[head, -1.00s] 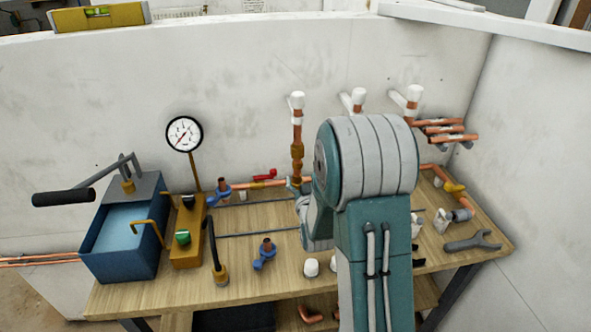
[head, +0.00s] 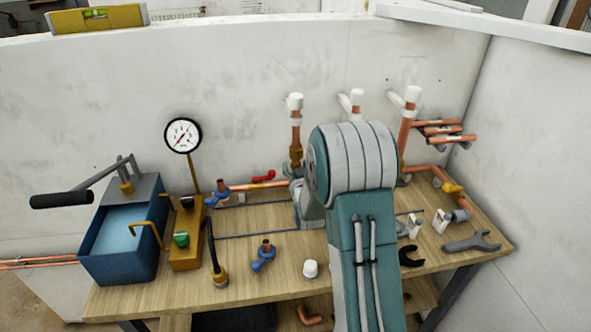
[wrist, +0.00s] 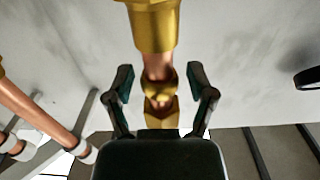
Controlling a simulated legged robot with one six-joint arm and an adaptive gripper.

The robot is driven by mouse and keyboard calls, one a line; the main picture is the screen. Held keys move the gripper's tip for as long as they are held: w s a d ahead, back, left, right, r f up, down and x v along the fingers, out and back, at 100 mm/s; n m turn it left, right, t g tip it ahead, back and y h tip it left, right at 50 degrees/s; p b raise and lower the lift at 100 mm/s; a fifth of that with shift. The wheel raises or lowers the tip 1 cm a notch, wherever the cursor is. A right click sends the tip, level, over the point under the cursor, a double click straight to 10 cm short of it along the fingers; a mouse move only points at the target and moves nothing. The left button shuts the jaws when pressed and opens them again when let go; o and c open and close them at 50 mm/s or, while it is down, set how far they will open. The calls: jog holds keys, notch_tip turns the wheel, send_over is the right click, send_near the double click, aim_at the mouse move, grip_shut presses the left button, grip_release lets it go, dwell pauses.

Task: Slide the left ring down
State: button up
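The left vertical copper pipe (head: 296,128) stands at the back of the bench with a white cap on top. The brass ring (head: 296,153) is around it low down; my arm hides what lies below. In the wrist view a wide brass sleeve (wrist: 151,28) is around the copper pipe (wrist: 156,65) at the top. A smaller brass fitting (wrist: 160,88) shows farther along the pipe. My gripper (wrist: 160,78) is open, one finger on each side of the pipe and the smaller fitting, with visible gaps.
Two more white-capped pipes (head: 357,102) stand to the right, partly behind my arm. A pressure gauge (head: 183,135) and a blue pump tank (head: 125,235) are at the left. A blue-handled valve (head: 263,256) and a white cap (head: 310,269) lie on the bench front.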

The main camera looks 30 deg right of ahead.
jog(key=c, duration=0.5)
jog(key=shift+o, duration=0.2)
jog(key=shift+f, duration=1.15)
jog(key=o, duration=1)
jog(key=shift+f, duration=0.1)
jog(key=shift+v, duration=3.55)
